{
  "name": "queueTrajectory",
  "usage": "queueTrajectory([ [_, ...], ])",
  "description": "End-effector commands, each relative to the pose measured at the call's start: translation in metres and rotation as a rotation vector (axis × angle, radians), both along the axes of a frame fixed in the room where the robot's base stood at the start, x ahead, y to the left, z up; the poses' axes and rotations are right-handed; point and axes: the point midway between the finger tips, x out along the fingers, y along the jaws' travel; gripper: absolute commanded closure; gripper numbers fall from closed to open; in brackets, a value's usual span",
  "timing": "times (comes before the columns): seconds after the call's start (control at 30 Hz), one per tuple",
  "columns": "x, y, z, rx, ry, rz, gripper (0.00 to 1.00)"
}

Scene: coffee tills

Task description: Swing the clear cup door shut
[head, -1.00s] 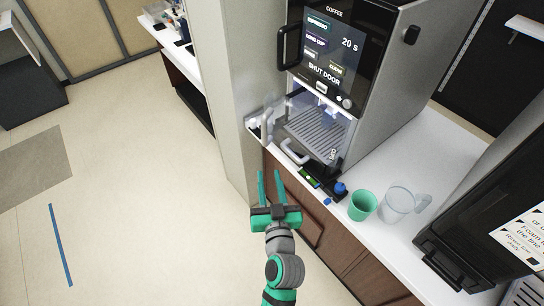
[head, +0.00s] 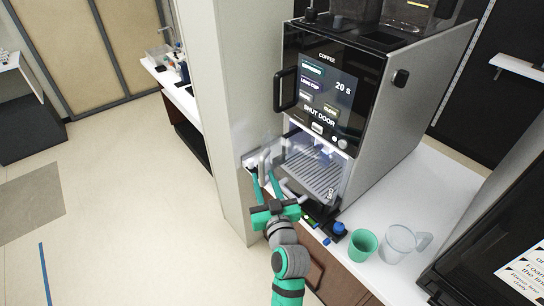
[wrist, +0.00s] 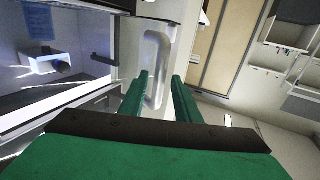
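The clear cup door (head: 256,146) stands open at the left side of the coffee machine's cup bay, its see-through panel hard to make out. Its pale upright handle (head: 265,163) is at my fingertips in the head view. In the wrist view the handle (wrist: 157,68) shows ahead of and between my two green fingers. My gripper (head: 263,176) is open, and it also shows in the wrist view (wrist: 161,92). I cannot tell whether a finger touches the handle. The coffee machine (head: 400,130) shows "SHUT DOOR" on its screen.
A green cup (head: 363,245) and a clear jug (head: 398,243) stand on the white counter (head: 420,190) to the right. A blue-topped item (head: 339,228) sits at the counter's front edge. A pale wall end (head: 232,120) stands close left of the door. The floor at left is clear.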

Motion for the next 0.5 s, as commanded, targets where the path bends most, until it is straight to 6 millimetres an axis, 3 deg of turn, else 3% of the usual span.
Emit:
queueTrajectory([
  [0.13, 0.017, 0.004, 0.0, -0.002, 0.001, 0.001, 0.73],
  [0.23, 0.015, 0.004, 0.0, 0.0, 0.001, 0.0, 0.97],
  [0.27, 0.015, 0.004, 0.0, 0.0, 0.001, 0.0, 1.0],
  [0.5, 0.021, 0.002, 0.0, -0.001, 0.0, 0.0, 1.0],
])
